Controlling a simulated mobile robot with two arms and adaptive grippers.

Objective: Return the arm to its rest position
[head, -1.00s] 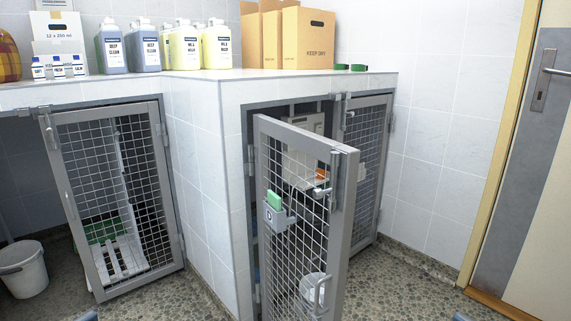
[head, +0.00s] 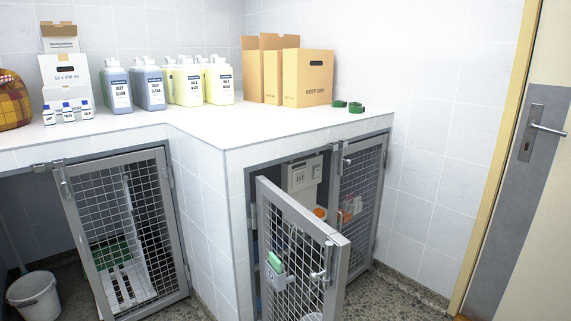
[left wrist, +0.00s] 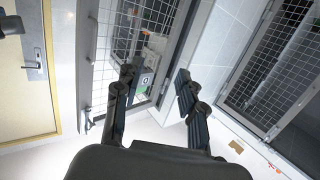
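My left gripper (left wrist: 156,82) shows in the left wrist view with its two dark fingers spread apart. Nothing is between the fingertips. It faces the wire-mesh kennel doors, and an open mesh door (left wrist: 102,60) stands beyond the left finger. Neither gripper shows in the head view. My right gripper is in no view. In the head view the front kennel door (head: 298,255) stands swung open toward me, with a green and grey holder (head: 275,268) on its mesh.
A closed kennel door (head: 128,228) is at left, near a white bucket (head: 35,296). A room door (head: 528,160) is at right.

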